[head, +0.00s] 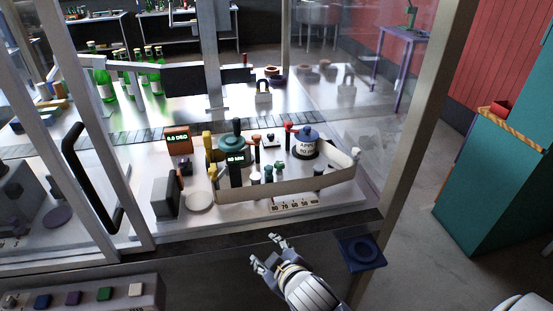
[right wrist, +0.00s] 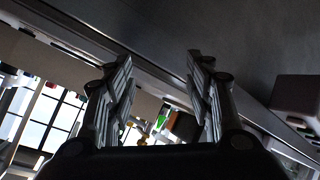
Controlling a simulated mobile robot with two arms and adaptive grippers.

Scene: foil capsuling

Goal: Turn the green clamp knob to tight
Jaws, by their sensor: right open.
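In the head view, a small green knob (head: 279,168) stands among several coloured knobs inside the low cream-walled enclosure on the machine deck. A larger dark green round part (head: 235,142) with an upright top is further left. I cannot tell for certain which is the clamp knob, or how far it is turned. My right gripper (head: 266,249) is open and empty in front of the deck's near edge, below the enclosure and apart from the knobs. Its spread fingers also show in the right wrist view (right wrist: 160,85). My left gripper is not in view.
A cream curved wall (head: 320,187) and a number scale (head: 295,204) lie between my right gripper and the knobs. Machine frame posts (head: 403,120) rise at the sides. A blue square pad (head: 361,250) is at the right.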

